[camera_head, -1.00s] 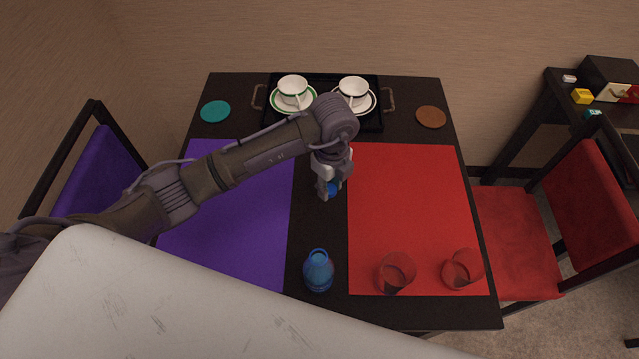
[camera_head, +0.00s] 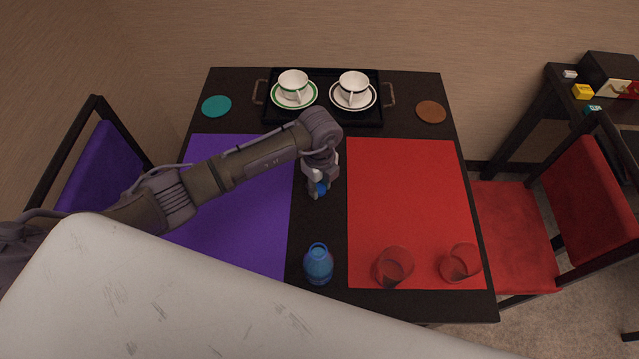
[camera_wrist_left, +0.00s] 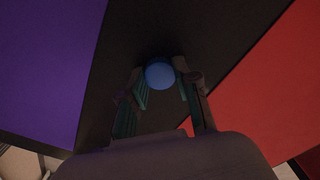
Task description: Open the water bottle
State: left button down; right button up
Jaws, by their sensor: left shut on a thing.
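The blue water bottle (camera_head: 318,267) stands upright on the dark table strip between the purple and red mats, close to the front edge. Its neck looks open at the top. My left gripper (camera_head: 319,188) is behind the bottle in the head view, apart from it and over the dark strip. It is shut on a small round blue cap (camera_head: 322,187). In the left wrist view the blue cap (camera_wrist_left: 159,74) shows as a ball between the fingertips. My right gripper is not in view.
Two glasses (camera_head: 393,266) (camera_head: 460,263) stand on the red mat (camera_head: 410,200). A black tray (camera_head: 323,88) with two cups on saucers is at the back. A teal coaster (camera_head: 216,106) and a brown coaster (camera_head: 431,112) flank it. The purple mat (camera_head: 240,215) looks clear.

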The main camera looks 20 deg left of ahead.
aim_at(320, 188)
pick_arm(q)
jog(key=c, duration=0.8)
grip_release()
jog(key=shift+c, duration=0.2)
notch_tip(320, 188, up, 12)
jog(key=shift+r+b, duration=0.2)
jog(key=shift+b, duration=0.1)
